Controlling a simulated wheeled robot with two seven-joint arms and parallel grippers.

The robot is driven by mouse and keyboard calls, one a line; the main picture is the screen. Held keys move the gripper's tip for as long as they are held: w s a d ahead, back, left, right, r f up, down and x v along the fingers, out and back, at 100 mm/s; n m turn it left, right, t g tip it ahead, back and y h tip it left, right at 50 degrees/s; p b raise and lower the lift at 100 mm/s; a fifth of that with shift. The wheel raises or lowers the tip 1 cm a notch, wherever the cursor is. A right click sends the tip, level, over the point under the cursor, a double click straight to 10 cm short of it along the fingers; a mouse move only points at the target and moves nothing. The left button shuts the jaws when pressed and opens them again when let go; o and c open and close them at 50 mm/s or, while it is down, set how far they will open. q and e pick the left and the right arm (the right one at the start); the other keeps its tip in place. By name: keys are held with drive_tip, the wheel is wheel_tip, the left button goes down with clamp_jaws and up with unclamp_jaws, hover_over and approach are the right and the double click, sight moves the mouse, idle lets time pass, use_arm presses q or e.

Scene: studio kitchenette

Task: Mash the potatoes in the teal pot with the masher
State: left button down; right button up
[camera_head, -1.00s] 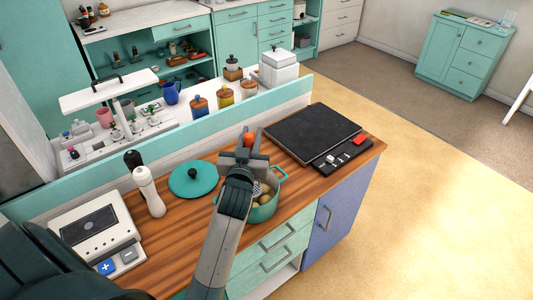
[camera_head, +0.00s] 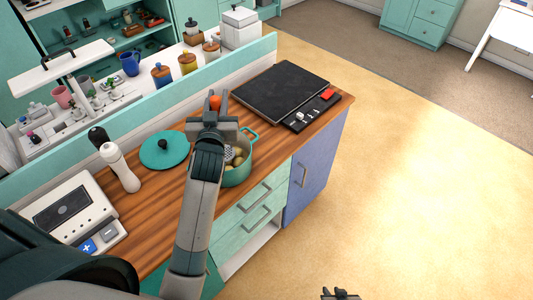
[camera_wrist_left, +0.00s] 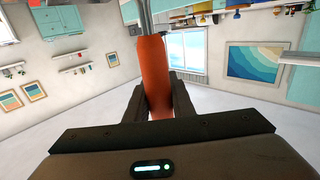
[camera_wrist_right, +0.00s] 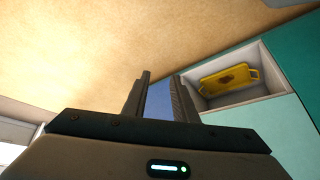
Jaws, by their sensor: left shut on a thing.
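The teal pot (camera_head: 236,177) stands on the wooden counter, with several yellowish potatoes (camera_head: 237,160) visible inside. My left gripper (camera_head: 214,117) is above the pot's left side, shut on the masher's orange handle (camera_head: 215,103). The handle (camera_wrist_left: 154,75) also shows upright between the fingers in the left wrist view. The masher's grey perforated head (camera_head: 230,153) shows at the pot's mouth; my arm partly hides it and the pot, so I cannot tell if it touches the potatoes. My right gripper (camera_head: 340,294) is low over the floor; the right wrist view shows it open and empty (camera_wrist_right: 162,78).
The teal lid (camera_head: 165,152) lies left of the pot. A white mill (camera_head: 119,167) and a white device with buttons (camera_head: 73,215) stand further left. A black cooktop (camera_head: 280,90) is behind right. A yellow tray (camera_wrist_right: 229,77) sits in an open cabinet compartment.

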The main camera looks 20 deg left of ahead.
drive_tip(key=w+a+r+n+t+y, duration=0.1)
drive_tip(key=w+a+r+t+y, duration=0.1)
drive_tip(key=w+a+r, duration=0.8)
drive_tip(key=w+a+r+n+t+y, duration=0.1)
drive_tip(key=w+a+r+n+y, duration=0.1)
drive_tip(key=w+a+r, duration=0.85)
drive_tip(key=s+a+r+n+y, duration=0.1)
drive_tip(key=a+r, duration=0.3)
drive_tip(key=r, duration=0.5)
drive_tip(key=s+a+r+n+y, duration=0.1)
drive_tip(key=a+r, duration=0.3)
drive_tip(key=r, duration=0.4)
drive_tip(key=s+a+r+n+y, duration=0.1)
drive_tip(key=a+r, duration=0.3)
drive_tip(key=r, duration=0.5)
drive_tip(key=shift+s+r+n+y, duration=0.3)
drive_tip(key=shift+s+n+y, duration=0.1)
drive_tip(key=shift+s+y, duration=0.25)
drive_tip(key=shift+x, duration=6.05)
drive_tip(key=shift+c, duration=0.4)
